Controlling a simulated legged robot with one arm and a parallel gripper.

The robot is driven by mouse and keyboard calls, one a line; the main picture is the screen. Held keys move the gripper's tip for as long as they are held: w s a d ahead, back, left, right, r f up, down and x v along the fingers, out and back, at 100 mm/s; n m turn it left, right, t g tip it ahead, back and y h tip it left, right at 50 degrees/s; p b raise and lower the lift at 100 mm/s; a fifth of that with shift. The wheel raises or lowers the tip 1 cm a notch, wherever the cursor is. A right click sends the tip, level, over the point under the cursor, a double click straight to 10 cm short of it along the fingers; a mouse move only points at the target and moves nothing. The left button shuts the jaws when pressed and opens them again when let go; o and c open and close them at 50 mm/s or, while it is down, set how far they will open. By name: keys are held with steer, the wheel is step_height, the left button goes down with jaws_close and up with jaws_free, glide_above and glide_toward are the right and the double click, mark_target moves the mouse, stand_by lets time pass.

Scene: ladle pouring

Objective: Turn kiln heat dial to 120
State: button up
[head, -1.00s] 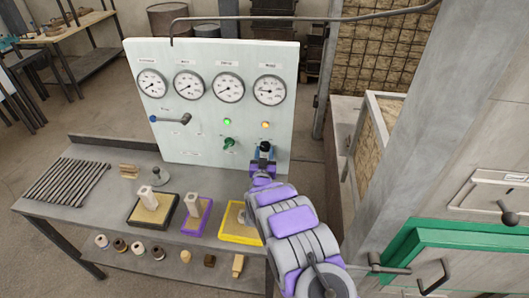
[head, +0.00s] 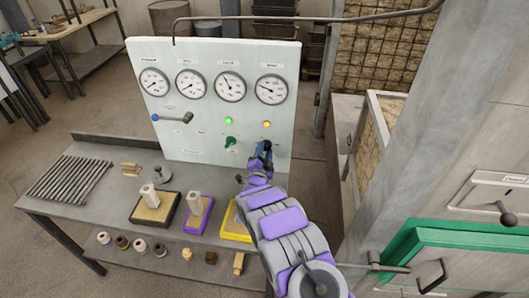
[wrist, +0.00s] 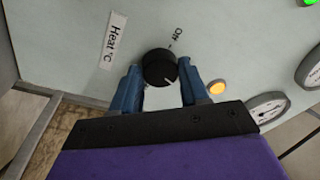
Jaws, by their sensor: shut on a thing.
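The kiln heat dial (wrist: 159,68) is a round black knob on the pale panel, in the wrist view. Its small white mark points toward the lower right of that view, away from the "Off" lettering above it. A "Heat °C" label (wrist: 113,42) is beside it. My gripper (wrist: 160,80) has its blue fingers shut on the dial, one on each side. In the head view my gripper (head: 263,154) is at the panel's lower right and hides the dial. No 120 mark is readable.
The panel (head: 190,130) carries several gauges, a blue-knobbed lever (head: 174,118), a green knob (head: 230,142) and green and amber lights. The workbench (head: 110,195) below holds rods, trays and small spools. A green-framed kiln door (head: 430,235) is at the right.

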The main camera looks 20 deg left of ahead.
steer(key=shift+f+m, duration=0.15)
steer(key=shift+m, duration=1.05)
steer(key=o, duration=1.1)
steer(key=shift+w, duration=0.1)
steer(key=shift+c, duration=0.2)
steer(key=shift+s+d, duration=0.1)
steer(key=shift+s, duration=0.6)
steer(key=p+v, duration=0.1)
steer(key=v, duration=0.7)
steer(key=p+v, duration=0.1)
steer(key=v, duration=0.7)
steer(key=shift+a, duration=0.25)
